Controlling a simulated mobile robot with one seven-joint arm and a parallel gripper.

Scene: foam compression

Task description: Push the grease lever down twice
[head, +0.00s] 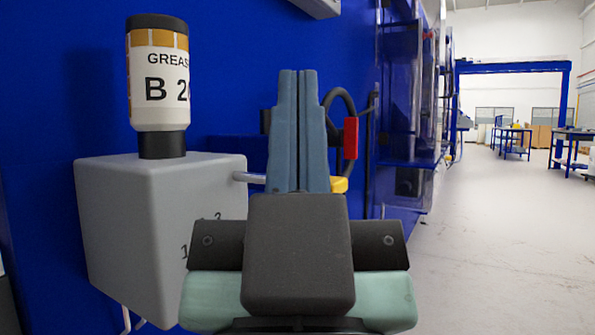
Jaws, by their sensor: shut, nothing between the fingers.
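The grease unit is a grey box (160,215) on the blue wall, with an upright bottle (158,75) labelled "GREAS…" and "B 2…" on top. A light metal rod (249,178), which looks like the grease lever, comes out of the box's right side and passes behind my gripper. A yellow piece (339,184) shows just right of the fingers, roughly in line with the rod; whether it is the lever's end I cannot tell. My gripper (298,74) is shut and empty, its blue-grey fingers together. It is in front of the rod in this view; contact cannot be seen.
A red block (350,138) and a black curved hose (345,98) are right of the fingers, near the blue machine (405,140). Thin light tubes (130,320) hang under the grey box. Open grey floor (505,240) lies to the right, with blue workbenches (513,139) far back.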

